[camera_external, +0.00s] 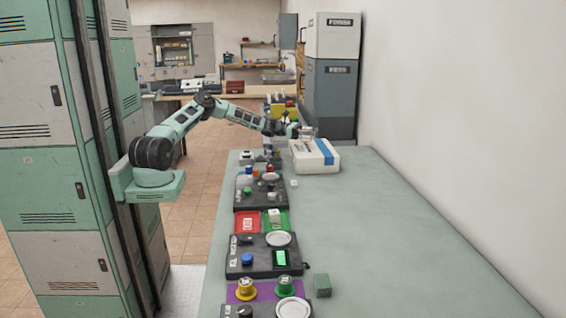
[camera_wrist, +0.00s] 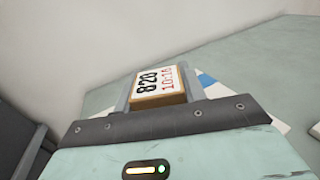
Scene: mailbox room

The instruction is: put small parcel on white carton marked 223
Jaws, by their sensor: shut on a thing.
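My gripper (camera_external: 300,132) is at the end of the outstretched arm, above the left part of a white carton with a blue stripe (camera_external: 321,160). No number is legible on the carton. In the wrist view, my gripper (camera_wrist: 158,85) is shut on a small parcel (camera_wrist: 158,99), a brown-edged box with a white label reading 820 and 10:16. White and blue parts of the carton (camera_wrist: 216,90) show beyond and beside the parcel, partly hidden by the gripper. I cannot tell whether the parcel touches the carton.
The long green table (camera_external: 385,240) is clear on its right side, up to the wall. Black control panels (camera_external: 262,193) with buttons and plates line its left edge. A small green block (camera_external: 322,285) sits near the front. Grey cabinets (camera_external: 331,95) stand behind the table.

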